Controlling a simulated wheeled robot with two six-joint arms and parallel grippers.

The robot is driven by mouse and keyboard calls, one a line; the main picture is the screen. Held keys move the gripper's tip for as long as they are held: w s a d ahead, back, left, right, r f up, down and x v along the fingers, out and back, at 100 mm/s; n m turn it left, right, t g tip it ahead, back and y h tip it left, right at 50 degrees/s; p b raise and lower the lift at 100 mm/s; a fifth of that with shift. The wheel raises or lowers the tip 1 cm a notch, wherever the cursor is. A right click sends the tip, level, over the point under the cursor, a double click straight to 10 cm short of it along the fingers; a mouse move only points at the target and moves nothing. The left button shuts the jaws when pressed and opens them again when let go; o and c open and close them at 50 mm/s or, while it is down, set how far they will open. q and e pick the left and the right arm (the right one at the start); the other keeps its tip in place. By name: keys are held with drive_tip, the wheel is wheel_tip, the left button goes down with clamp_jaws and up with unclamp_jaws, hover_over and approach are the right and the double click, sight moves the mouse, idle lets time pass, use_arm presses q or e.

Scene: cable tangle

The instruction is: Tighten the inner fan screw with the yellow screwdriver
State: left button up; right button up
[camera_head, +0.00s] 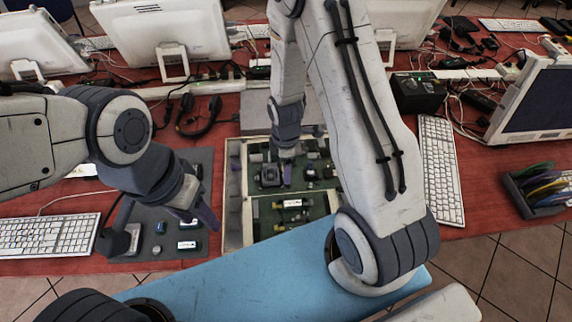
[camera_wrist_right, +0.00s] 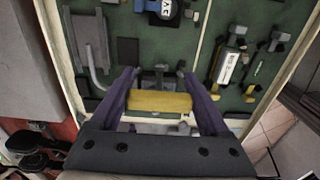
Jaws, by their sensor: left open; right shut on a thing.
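My right gripper (camera_wrist_right: 158,78) is shut on the yellow screwdriver (camera_wrist_right: 160,102), whose yellow handle lies across between the purple fingers in the right wrist view. It is over the green board of an open case (camera_head: 232,190); the screwdriver's tip cannot be made out. The inner screw cannot be made out. My left gripper (camera_head: 202,216) is open over the grey mat, left of the case.
The grey mat (camera_head: 205,165) holds several small parts, including a blue one (camera_head: 160,228) and a white-labelled one (camera_head: 187,244). A white keyboard (camera_head: 45,235) lies at left, another (camera_head: 440,170) at right. A headset (camera_head: 200,115) lies behind the mat. A cable rack (camera_head: 538,190) stands far right.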

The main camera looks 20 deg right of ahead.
drive_tip(key=shift+d, duration=0.1)
drive_tip(key=shift+f+b, duration=0.3)
drive_tip(key=shift+f, duration=0.2)
idle(0.8)
drive_tip(key=m, duration=0.3)
drive_tip(key=shift+s+r+m+p, duration=0.1)
drive_tip(key=shift+m+p, duration=0.2)
drive_tip(key=shift+p, duration=0.05)
drive_tip(key=shift+m, duration=1.2)
